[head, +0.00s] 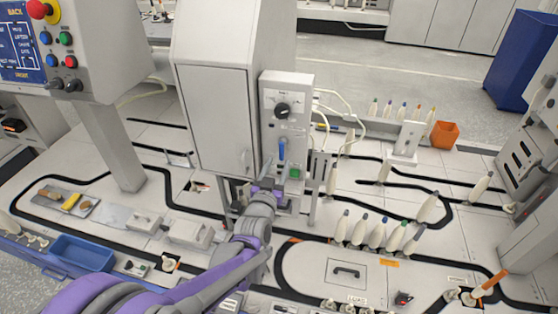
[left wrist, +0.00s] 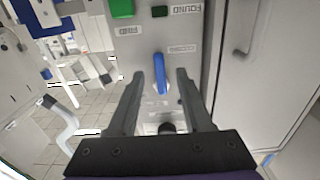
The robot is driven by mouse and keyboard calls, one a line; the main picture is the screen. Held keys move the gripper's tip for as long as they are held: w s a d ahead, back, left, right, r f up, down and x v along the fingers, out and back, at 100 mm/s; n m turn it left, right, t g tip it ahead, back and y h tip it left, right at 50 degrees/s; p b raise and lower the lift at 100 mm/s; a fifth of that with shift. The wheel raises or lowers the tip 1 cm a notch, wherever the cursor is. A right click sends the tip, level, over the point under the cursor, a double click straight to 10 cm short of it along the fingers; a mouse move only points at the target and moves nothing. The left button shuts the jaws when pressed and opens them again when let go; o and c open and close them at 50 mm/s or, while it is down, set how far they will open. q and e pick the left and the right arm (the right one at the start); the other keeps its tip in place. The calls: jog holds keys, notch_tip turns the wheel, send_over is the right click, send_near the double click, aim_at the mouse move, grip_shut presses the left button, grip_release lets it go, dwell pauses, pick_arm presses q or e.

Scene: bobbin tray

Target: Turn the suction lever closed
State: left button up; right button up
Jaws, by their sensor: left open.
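The suction lever (head: 282,149) is a blue handle on the front of the grey control panel (head: 298,92). In the left wrist view the lever (left wrist: 160,73) points up and down the picture, between the two finger tips. My left gripper (head: 268,178) is just below and in front of the lever in the head view. In the left wrist view my left gripper (left wrist: 160,76) is open, with a finger on each side of the lever and a visible gap on both sides. Its depth along the lever is hard to tell. My right gripper is not in view.
A tall grey cabinet (head: 212,110) stands left of the panel. A black knob (head: 282,111) sits above the lever and a green button (head: 295,173) sits close beside my gripper. White hoses (head: 343,100) hang at the right. Several bobbins (head: 377,233) stand on the table.

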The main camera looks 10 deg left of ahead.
pick_arm(q)
jog(key=s, duration=0.8)
jog(key=shift+p, duration=0.3)
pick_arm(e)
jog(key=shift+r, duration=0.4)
pick_arm(q)
jog(key=s+a+f+g, duration=0.1)
jog(key=s+f+g, duration=0.3)
jog(key=s, duration=0.6)
jog(key=s+f+g, duration=0.3)
jog(key=s+g, duration=0.2)
jog(key=s, duration=0.4)
jog(key=s+a+f+g, duration=0.1)
jog(key=s+f+g, duration=0.3)
jog(key=s, duration=0.6)
notch_tip(320, 180, up, 19)
jog(key=w+p, duration=0.2)
jog(key=p, duration=1.4)
jog(key=shift+w+p, duration=0.3)
jog(key=shift+p, duration=0.05)
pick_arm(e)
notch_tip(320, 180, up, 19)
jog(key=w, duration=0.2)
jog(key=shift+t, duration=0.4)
pick_arm(q)
jog(key=shift+s, duration=0.15)
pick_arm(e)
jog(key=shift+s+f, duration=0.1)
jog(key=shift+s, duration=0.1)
